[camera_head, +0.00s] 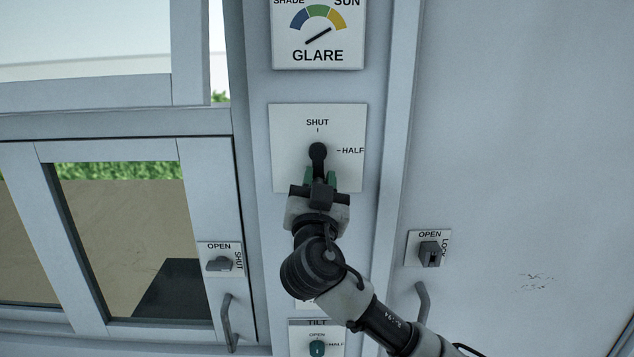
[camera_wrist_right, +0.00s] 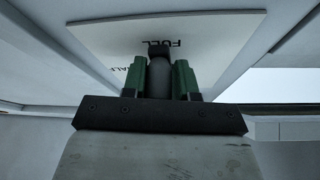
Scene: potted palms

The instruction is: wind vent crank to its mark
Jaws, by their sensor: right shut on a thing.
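The vent crank (camera_head: 318,152) is dark, on a white plate (camera_head: 290,150) marked SHUT at the top and HALF at the right. Its hub end shows above my right gripper (camera_head: 319,180), and the rest points down behind the gripper. My right gripper's green fingers are shut on the crank. In the right wrist view the crank (camera_wrist_right: 160,78) stands between the fingers (camera_wrist_right: 160,80), and an upside-down FULL mark shows on the plate (camera_wrist_right: 205,35) close to it. The exact pointing of the crank against FULL is hard to judge. My left gripper is not in view.
Above is a GLARE dial (camera_head: 318,35), its needle toward the yellow SUN side. A TILT plate (camera_head: 300,338) with a green knob sits below. A window latch (camera_head: 219,264) and handle (camera_head: 228,322) are left; a lock knob (camera_head: 430,252) and handle (camera_head: 423,302) are right.

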